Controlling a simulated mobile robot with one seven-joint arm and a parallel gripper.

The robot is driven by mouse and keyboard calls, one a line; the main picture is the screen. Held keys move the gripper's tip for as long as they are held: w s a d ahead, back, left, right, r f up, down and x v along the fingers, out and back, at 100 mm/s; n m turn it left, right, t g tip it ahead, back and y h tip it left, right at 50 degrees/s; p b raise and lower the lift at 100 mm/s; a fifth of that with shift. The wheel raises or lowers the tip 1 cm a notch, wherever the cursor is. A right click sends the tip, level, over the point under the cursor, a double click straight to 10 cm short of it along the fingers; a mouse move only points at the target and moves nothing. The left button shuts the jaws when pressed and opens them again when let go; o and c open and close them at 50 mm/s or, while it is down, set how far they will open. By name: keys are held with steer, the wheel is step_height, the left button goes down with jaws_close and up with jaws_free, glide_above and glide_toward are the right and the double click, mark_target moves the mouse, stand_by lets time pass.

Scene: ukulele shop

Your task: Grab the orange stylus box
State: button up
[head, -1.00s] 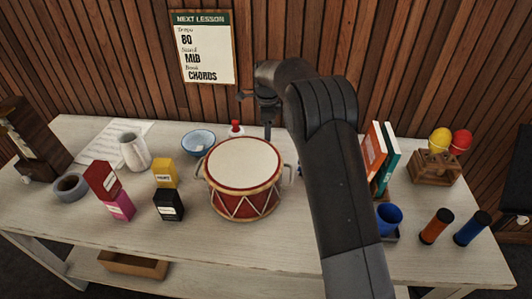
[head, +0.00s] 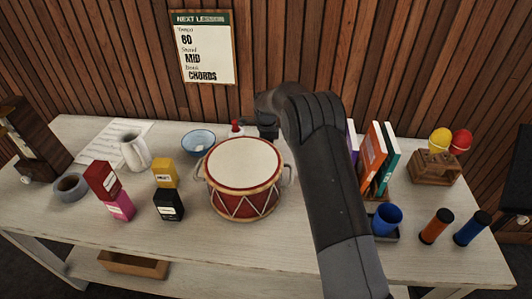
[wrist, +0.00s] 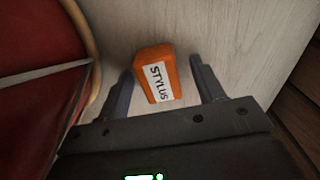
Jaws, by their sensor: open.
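The orange stylus box (wrist: 157,75) stands on the pale tabletop in the wrist view, with a white label reading STYLUS. My gripper (wrist: 165,85) is open, with one dark finger to the left of the box and one to the right. The left finger is close to the box, and a wider gap shows on the right. I cannot tell whether either finger touches it. In the head view the box is hidden behind the drum and my arm, and the fingertips are hidden too.
The red drum (head: 243,180) stands in front; its side (wrist: 40,70) is close left of my gripper. A red-topped bottle (head: 236,130) and a blue bowl (head: 198,142) stand behind it. Upright books (head: 374,155) and a blue cup (head: 386,220) are right of my arm. A wood-slat wall closes the back.

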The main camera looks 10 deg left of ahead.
steer(key=shift+c, duration=0.2)
steer(key=c, duration=1)
steer(key=shift+r, duration=0.15)
